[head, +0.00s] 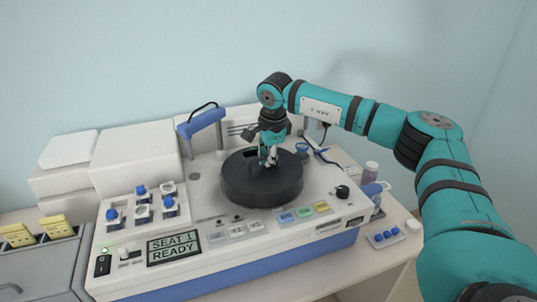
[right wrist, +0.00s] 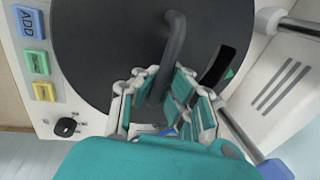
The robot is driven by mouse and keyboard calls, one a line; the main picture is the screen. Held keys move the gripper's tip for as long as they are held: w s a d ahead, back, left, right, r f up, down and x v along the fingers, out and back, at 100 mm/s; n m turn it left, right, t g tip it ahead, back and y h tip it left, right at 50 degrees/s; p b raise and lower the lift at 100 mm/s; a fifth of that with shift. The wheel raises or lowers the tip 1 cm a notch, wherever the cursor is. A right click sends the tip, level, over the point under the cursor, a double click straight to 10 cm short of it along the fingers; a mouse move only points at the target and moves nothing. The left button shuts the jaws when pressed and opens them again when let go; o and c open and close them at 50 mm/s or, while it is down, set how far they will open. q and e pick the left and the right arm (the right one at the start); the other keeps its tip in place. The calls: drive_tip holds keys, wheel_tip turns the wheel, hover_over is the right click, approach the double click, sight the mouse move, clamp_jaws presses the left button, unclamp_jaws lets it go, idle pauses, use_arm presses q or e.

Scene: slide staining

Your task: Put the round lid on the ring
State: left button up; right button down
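The round lid (head: 262,190) is a wide dark disc on top of the white staining machine, and it looks level. In the right wrist view the lid (right wrist: 110,40) fills the upper middle, with a dark curved handle (right wrist: 174,45) rising from it. My right gripper (head: 268,160) comes down from above at the lid's middle. In the right wrist view its fingers (right wrist: 162,95) lie close on both sides of the handle and appear shut on it. I cannot make out the ring separately; the lid may hide it. My left gripper is not in view.
The machine's front panel (head: 174,248) has a screen reading "SEAT 1 READY". A blue-grey arched bar (head: 203,121) stands behind left of the lid. Blue-capped pieces (head: 141,191) sit at left, a black knob (head: 342,192) at right, and a capped bottle (head: 371,172) beyond it.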

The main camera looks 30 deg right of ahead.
sight(271, 172)
drive_tip(key=c, duration=2)
unclamp_jaws()
drive_tip(key=o, duration=0.5)
drive_tip(key=shift+a, duration=0.1)
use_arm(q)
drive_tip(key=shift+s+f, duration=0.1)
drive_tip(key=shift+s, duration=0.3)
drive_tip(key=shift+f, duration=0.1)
use_arm(e)
drive_tip(key=shift+r, duration=0.15)
drive_tip(key=shift+s+r+b, duration=0.1)
drive_tip(key=shift+r+b, duration=0.25)
drive_tip(key=shift+b, duration=0.05)
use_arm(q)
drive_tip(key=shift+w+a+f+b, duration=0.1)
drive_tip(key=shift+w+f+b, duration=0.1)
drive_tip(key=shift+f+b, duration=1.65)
use_arm(e)
drive_tip(key=shift+v, duration=5.6)
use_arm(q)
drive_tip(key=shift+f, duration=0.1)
use_arm(e)
drive_tip(key=shift+f, duration=0.1)
